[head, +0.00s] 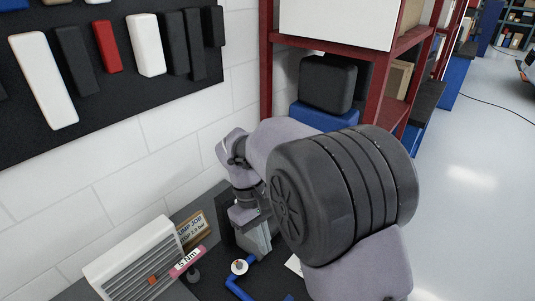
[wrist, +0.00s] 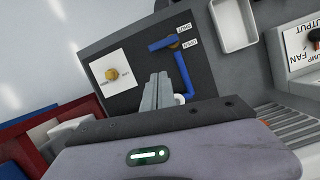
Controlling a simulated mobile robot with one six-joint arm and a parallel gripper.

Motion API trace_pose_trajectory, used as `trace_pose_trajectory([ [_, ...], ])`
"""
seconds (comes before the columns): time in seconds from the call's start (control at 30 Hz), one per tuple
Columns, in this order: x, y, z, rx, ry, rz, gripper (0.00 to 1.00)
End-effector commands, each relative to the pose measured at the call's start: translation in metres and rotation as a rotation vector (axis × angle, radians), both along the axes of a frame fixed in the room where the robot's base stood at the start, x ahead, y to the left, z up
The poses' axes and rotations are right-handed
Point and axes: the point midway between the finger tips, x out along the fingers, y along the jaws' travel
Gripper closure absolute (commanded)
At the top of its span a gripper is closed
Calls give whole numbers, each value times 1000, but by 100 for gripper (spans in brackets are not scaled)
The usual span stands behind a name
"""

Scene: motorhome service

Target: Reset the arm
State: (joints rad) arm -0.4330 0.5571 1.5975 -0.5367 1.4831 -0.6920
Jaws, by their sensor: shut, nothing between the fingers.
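My arm reaches down over a dark workbench in the head view, its large grey joint filling the middle. My gripper (head: 261,246) is low over the bench, close to a blue pipe or lever. In the wrist view the gripper's fingers (wrist: 158,80) are together with nothing between them. They point at a dark panel (wrist: 118,45) with a blue lever (wrist: 183,76) and labels reading SHUT and OPEN. The fingertips appear beside the lever; I cannot tell whether they touch it.
A white vented box (head: 135,262) with a pink 5 Nm tag (head: 187,262) stands left of the gripper. A brass knob on a white plate (wrist: 112,74) and a white tray (wrist: 236,37) are nearby. A red shelf (head: 268,70) stands behind; open floor (head: 475,210) lies right.

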Motion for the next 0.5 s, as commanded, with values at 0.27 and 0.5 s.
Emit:
trace_pose_trajectory([
  [0.27, -107, -95, 15, 309, -418, -691, 100],
  [0.5, -172, -120, -21, 494, -631, -1068, 100],
])
